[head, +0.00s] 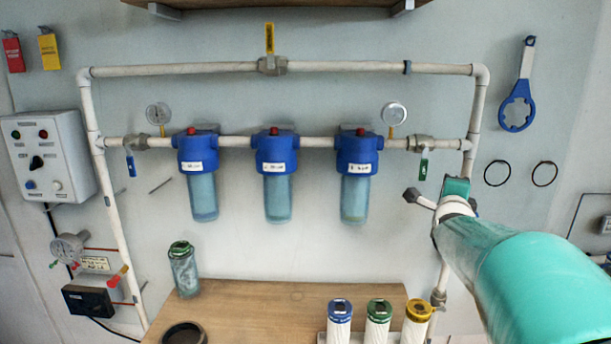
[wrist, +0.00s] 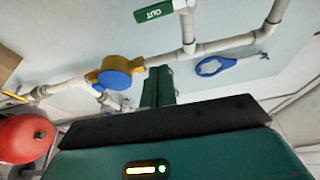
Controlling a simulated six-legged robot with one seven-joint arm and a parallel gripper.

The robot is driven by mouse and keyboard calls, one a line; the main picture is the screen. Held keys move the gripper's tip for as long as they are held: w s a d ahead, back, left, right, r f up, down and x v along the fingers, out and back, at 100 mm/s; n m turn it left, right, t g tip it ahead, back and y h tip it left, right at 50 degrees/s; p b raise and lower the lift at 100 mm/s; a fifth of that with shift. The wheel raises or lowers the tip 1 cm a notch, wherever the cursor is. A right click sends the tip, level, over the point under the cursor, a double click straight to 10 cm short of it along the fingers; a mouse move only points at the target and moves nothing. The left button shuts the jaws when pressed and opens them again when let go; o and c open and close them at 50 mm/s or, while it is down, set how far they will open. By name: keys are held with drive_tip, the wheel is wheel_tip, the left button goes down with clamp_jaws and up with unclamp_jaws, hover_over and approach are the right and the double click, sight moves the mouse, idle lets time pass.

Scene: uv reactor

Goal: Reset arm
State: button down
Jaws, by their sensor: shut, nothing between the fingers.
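My teal arm reaches in from the lower right of the head view. My gripper (head: 456,187) is at its far end, in front of the right-hand upright pipe and below the green-handled valve (head: 423,165). In the wrist view the dark green fingers of my gripper (wrist: 158,86) are together, with nothing held between them. They point toward the wall pipework. A green OUT tag (wrist: 160,10) shows above them, and a yellow fitting with a blue face (wrist: 118,77) is to their left.
Three blue-topped filter housings (head: 275,175) hang on the wall pipe. The wooden bench (head: 255,300) holds a green-capped jar (head: 183,268), a dark ring (head: 184,334) and several capped cartridges (head: 378,325). A blue wrench (head: 518,105) hangs at right. A red round object (wrist: 25,143) shows in the wrist view.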

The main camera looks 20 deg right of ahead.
drive_tip(key=s+a+f+n+g+y, duration=0.1)
drive_tip(key=s+a+f+n+y, duration=0.15)
drive_tip(key=a+n, duration=0.4)
drive_tip(key=s+a+f+n+g+y, duration=0.1)
drive_tip(key=s+a+f+n+y, duration=0.15)
drive_tip(key=a, duration=0.65)
drive_tip(key=s+a+f+n+g+y, duration=0.1)
drive_tip(key=s+a+f+n+y, duration=0.15)
drive_tip(key=a+n, duration=0.35)
drive_tip(key=s+a+f+n+g+y, duration=0.1)
drive_tip(key=s+a+f+n, duration=0.3)
drive_tip(key=s, duration=0.4)
drive_tip(key=s+a+f+n+g+y, duration=0.2)
drive_tip(key=s+a+f+n+g, duration=0.2)
drive_tip(key=s+a, duration=0.4)
drive_tip(key=f+n, duration=0.1)
drive_tip(key=n, duration=0.1)
drive_tip(key=shift+n+g, duration=0.3)
drive_tip(key=shift+n, duration=0.1)
